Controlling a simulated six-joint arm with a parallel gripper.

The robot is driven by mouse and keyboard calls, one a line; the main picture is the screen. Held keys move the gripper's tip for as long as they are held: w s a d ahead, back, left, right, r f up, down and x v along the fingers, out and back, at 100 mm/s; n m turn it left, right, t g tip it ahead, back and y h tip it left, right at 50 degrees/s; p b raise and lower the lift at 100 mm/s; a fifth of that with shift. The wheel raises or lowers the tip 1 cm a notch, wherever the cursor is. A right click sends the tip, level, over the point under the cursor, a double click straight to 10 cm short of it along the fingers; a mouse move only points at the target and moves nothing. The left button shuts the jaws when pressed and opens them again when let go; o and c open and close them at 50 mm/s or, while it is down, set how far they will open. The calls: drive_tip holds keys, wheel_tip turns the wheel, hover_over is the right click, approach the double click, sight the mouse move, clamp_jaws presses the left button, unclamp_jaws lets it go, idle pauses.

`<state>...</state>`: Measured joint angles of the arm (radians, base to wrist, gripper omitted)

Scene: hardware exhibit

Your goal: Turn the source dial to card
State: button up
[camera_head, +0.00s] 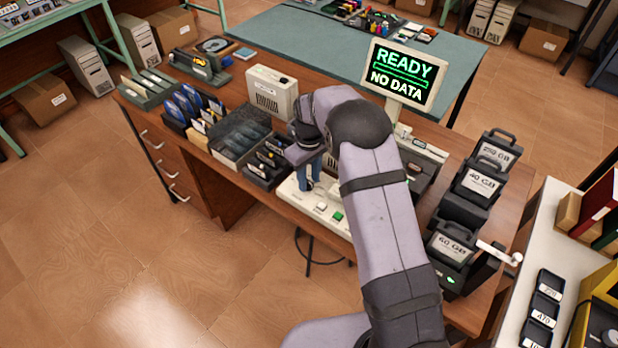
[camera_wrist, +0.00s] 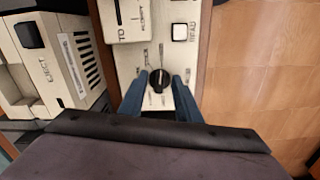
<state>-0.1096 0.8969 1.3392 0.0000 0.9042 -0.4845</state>
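The source dial (camera_wrist: 158,79) is a round black knob on a cream control panel (camera_wrist: 128,60), with small labels around it that are too blurred to read. My gripper (camera_wrist: 160,88) has blue fingers, one on each side of the dial. They stand apart, with a visible gap to the knob. In the head view my gripper (camera_head: 312,172) points down over the left part of the panel (camera_head: 322,207), and my arm hides the dial. The display sign (camera_head: 402,75) reads "READY" and "NO DATA" in green.
A white READ button (camera_wrist: 180,32) and a slider plate (camera_wrist: 126,18) sit on the panel beyond the dial. A cream box with an EJECT button (camera_wrist: 30,35) stands left. Card trays (camera_head: 240,135) and labelled drives (camera_head: 478,184) flank the panel on the wooden desk.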

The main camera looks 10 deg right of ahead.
sight(311, 185)
drive_tip(key=shift+r+b, duration=1.1)
drive_tip(key=shift+r, duration=2.55)
drive_tip(key=shift+s+d+r, duration=0.2)
drive_tip(key=shift+s, duration=0.3)
drive_tip(key=s+d+m, duration=0.2)
drive_tip(key=s+m, duration=0.1)
drive_tip(key=s, duration=1.1)
drive_tip(key=s+d+m, duration=0.3)
drive_tip(key=s, duration=1.1)
drive_tip(key=shift+f+m, duration=0.2)
drive_tip(key=shift+m, duration=0.2)
drive_tip(key=shift+d+f, duration=0.1)
